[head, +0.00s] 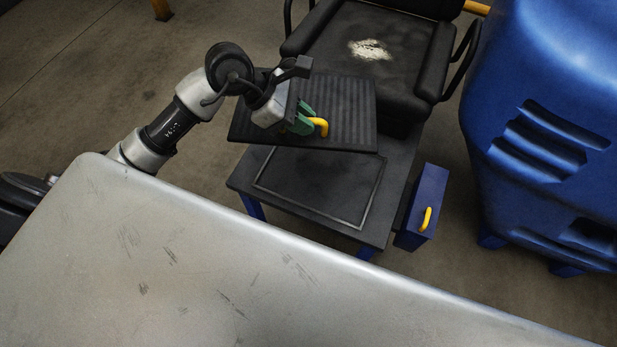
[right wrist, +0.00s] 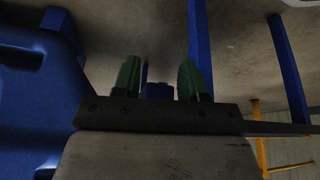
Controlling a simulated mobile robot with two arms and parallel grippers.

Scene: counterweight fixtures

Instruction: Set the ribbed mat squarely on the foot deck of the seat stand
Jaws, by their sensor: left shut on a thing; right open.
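The ribbed mat (head: 345,110) is a dark, ridged rectangle with a yellow handle (head: 320,126) on top. My left gripper (head: 304,124) is shut on the mat at its handle and appears to hold it above the deck. The foot deck (head: 318,187) is a dark platform with a thin raised rectangular outline, in front of the black seat (head: 365,48). The mat covers the deck's back part and overhangs to the left in the head view, off the outline. My right gripper shows in the right wrist view with its green fingers (right wrist: 158,80) apart and nothing between them.
A grey table (head: 180,260) fills the front of the head view. A blue box with a yellow handle (head: 423,205) stands right of the deck. A large blue ribbed container (head: 545,130) stands at the far right. Bare floor lies left of the seat.

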